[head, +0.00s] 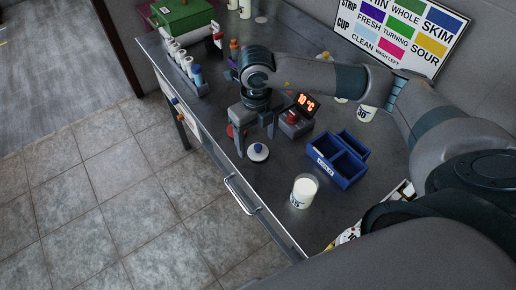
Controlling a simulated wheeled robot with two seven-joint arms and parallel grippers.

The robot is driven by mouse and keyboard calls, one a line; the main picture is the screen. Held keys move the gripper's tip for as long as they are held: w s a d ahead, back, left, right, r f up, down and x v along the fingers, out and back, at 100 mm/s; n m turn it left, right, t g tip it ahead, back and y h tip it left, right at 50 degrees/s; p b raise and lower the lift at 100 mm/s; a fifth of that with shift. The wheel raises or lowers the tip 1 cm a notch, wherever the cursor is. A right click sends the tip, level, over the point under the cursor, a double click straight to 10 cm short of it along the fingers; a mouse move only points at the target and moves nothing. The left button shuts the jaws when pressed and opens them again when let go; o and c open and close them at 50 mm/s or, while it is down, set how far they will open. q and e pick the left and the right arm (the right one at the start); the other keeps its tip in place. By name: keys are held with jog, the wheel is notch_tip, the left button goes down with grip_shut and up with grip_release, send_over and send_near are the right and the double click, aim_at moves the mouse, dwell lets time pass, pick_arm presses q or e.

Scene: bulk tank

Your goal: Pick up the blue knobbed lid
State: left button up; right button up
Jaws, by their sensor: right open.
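The blue knobbed lid (258,153) is a small white disc with a dark blue knob. It lies flat on the grey metal bench (222,104) near its front edge. My right gripper (255,136) hangs over the bench with its two fingers pointing down, apart and empty. Its fingertips are just behind the lid in the picture. I cannot tell how high they are above the bench. My left gripper is not in view.
A blue divided bin (338,158) and a white cup (303,190) stand to the right of the lid. A red display (307,102) is behind. A rack of white bottles (184,62) and a green box (181,14) stand at far left.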

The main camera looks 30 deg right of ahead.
aim_at(258, 146)
jog(key=shift+s+d+f+p, duration=0.1)
jog(key=shift+f+p, duration=0.1)
jog(key=shift+f, duration=0.35)
jog(key=shift+s+d+f+p, duration=0.1)
jog(key=shift+f+p, duration=0.1)
jog(key=shift+f, duration=0.95)
jog(key=c, duration=1.1)
